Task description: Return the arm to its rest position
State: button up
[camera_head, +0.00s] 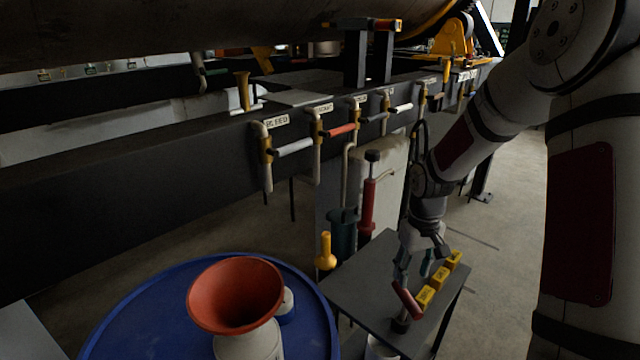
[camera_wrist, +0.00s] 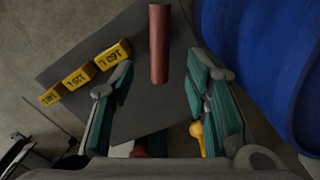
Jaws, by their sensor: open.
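My gripper (camera_head: 414,270) is above the small dark table (camera_head: 368,282), right of centre in the head view. Its two teal-padded fingers are spread apart in the wrist view (camera_wrist: 160,82), with nothing held between them. A red cylindrical handle (camera_head: 407,299) stands on the table just below the fingers, tilted in the head view. In the wrist view the red handle (camera_wrist: 159,45) lies beyond the fingertips, apart from them. My arm reaches down from the upper right.
Yellow labelled blocks (camera_head: 440,276) stand in a row on the table, close to the gripper. A blue drum (camera_head: 130,312) bears a red funnel (camera_head: 237,293) at the front left. Valve handles (camera_head: 338,131) line the dark beam behind. Open floor (camera_head: 515,215) shows right of the table.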

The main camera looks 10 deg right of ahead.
jog(key=s+a+r+t+h, duration=0.1)
jog(key=s+a+r, duration=0.35)
jog(key=r, duration=0.45)
jog(key=s+a+r+t, duration=0.1)
jog(key=s+a+r, duration=0.3)
jog(key=r, duration=0.5)
jog(key=s+a+r+t, duration=0.1)
jog(key=s+a+r, duration=0.1)
jog(key=s, duration=0.6)
jog(key=s+a+r+t+y, duration=0.1)
jog(key=s+a+r, duration=0.2)
jog(key=s, duration=0.6)
jog(key=shift+a+r+m+p, duration=0.25)
jog(key=shift+a+m+p, duration=0.05)
jog(key=shift+a+p, duration=0.1)
